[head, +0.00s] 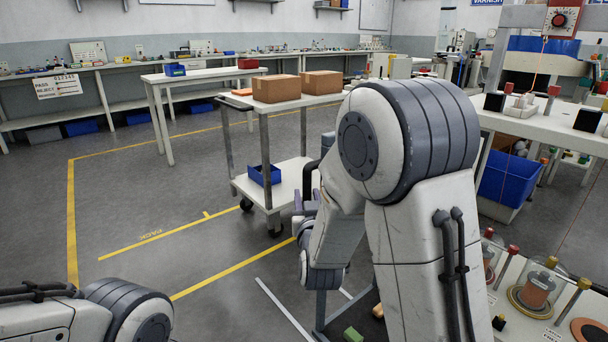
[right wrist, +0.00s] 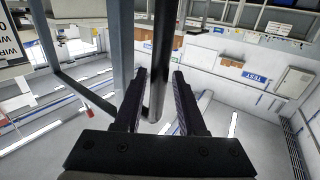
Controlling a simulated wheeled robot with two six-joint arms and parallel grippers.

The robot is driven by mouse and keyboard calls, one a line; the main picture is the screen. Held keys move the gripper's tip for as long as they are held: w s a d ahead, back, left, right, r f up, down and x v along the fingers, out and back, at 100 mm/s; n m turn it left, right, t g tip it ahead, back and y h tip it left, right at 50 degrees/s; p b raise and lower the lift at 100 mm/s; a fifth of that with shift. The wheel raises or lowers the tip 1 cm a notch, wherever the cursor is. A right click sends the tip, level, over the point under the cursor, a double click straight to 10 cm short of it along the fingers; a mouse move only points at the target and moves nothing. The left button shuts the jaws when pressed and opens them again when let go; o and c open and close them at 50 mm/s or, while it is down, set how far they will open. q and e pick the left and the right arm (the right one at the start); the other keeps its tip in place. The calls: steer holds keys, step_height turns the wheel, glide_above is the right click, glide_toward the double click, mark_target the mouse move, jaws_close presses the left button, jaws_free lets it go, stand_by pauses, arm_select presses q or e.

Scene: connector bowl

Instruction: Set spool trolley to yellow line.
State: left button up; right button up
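A grey-white two-shelf trolley (head: 290,176) on casters stands at the middle of the head view, carrying two cardboard boxes (head: 276,89) on top and a blue bin (head: 264,175) below. Yellow lines (head: 168,230) mark the floor to its left, with the word PACK beside one; another yellow line (head: 232,269) runs in front of it. My right gripper (head: 304,202) is at the trolley's near right side, partly hidden by my arm. In the right wrist view, a dark bar (right wrist: 161,60) lies between its open fingers (right wrist: 157,100), with narrow gaps visible. My left gripper is out of view.
A white table (head: 195,77) stands behind the trolley, and a long bench (head: 50,72) lines the back wall. A workbench (head: 540,125) with a blue tub (head: 508,180) below is on the right. The floor left of the trolley is clear.

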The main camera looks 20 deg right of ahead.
steer(key=shift+b+x, duration=0.3)
steer(key=shift+x, duration=2.1)
steer(key=shift+c, duration=0.2)
jaws_close()
steer(key=shift+a+f, duration=0.1)
steer(key=shift+a, duration=0.15)
